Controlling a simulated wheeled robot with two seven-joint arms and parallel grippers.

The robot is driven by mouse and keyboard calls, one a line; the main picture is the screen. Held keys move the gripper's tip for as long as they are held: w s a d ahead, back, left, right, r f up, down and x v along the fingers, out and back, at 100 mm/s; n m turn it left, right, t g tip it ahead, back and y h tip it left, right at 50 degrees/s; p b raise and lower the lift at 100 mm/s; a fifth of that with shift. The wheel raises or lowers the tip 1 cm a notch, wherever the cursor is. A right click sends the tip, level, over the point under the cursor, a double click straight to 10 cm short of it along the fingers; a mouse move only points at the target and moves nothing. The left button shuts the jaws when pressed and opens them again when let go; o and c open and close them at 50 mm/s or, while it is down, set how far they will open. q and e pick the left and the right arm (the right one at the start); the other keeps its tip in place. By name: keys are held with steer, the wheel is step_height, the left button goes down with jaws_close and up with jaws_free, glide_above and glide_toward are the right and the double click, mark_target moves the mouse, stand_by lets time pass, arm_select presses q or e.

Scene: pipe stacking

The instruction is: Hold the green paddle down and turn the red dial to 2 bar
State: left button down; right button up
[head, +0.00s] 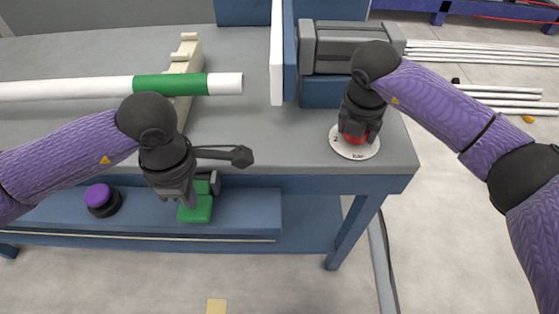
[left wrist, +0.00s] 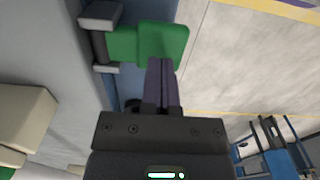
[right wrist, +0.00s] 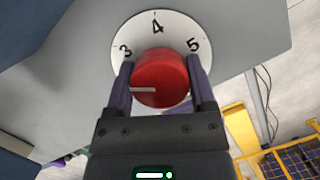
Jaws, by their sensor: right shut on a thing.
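The green paddle (head: 196,213) sticks out from the blue table's front, below the top. It also shows in the left wrist view (left wrist: 163,44). My left gripper (head: 189,203) is shut, its fingertips at the paddle's edge; I cannot tell how hard they press. The red dial (right wrist: 160,80) sits on a white round scale (right wrist: 178,27). My right gripper (right wrist: 158,75) is shut on the dial, one finger on each side. The dial's white line points left, below the 3; the mark there is hidden by a finger. In the head view the dial (head: 354,140) is mostly covered.
A purple button (head: 98,196) sits on the lower ledge left of the paddle. A white pipe with a green band (head: 170,85) lies on a cream rack (head: 188,55). A grey and blue clamp (head: 335,45) stands behind the dial. Several pale pipes (head: 495,55) lie at the right.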

arm_select(q)
steer(key=shift+f, duration=1.75)
steer(key=shift+f, duration=0.1)
arm_select(e)
steer(key=n, duration=0.3)
steer(key=n+y, duration=0.1)
steer(key=n, duration=0.2)
steer(key=shift+y, duration=0.3)
arm_select(q)
steer(key=shift+r, duration=2.15)
arm_select(e)
steer(key=o, duration=1)
steer(key=shift+o, duration=0.2)
